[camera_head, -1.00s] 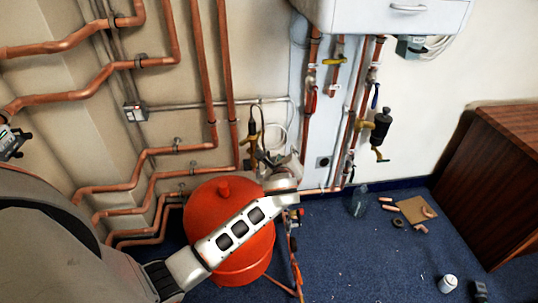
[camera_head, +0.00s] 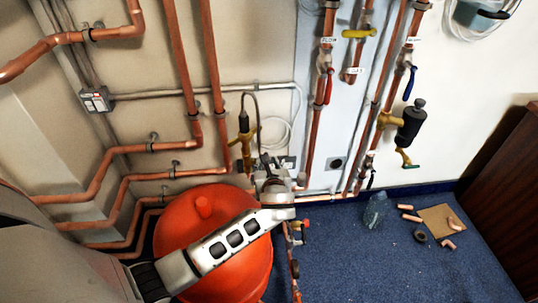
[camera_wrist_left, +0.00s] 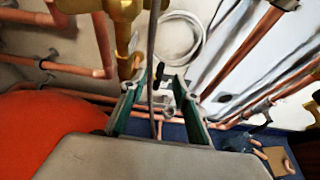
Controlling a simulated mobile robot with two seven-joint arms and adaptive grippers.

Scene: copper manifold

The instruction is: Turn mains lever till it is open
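Several valve levers show in the head view, and I cannot tell for sure which is the mains lever. They include a red lever (camera_head: 327,86), a yellow lever (camera_head: 359,33), a blue lever (camera_head: 410,83) and a small green-tipped lever (camera_head: 408,163). My left gripper (camera_head: 271,168) is behind the red vessel, near the brass valve (camera_head: 245,142) with its grey hose. In the left wrist view my left gripper (camera_wrist_left: 161,88) is open. The hose (camera_wrist_left: 152,45) passes in front of or between its fingers, and a small black part (camera_wrist_left: 158,72) shows near the tips. My right gripper is out of view.
A red round vessel (camera_head: 190,225) stands below my left forearm. Copper pipes (camera_head: 110,160) run along the wall at left. A clear bottle (camera_head: 376,211), a cardboard piece (camera_head: 440,222) and pipe offcuts lie on blue carpet. A wooden cabinet (camera_head: 502,190) stands at right.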

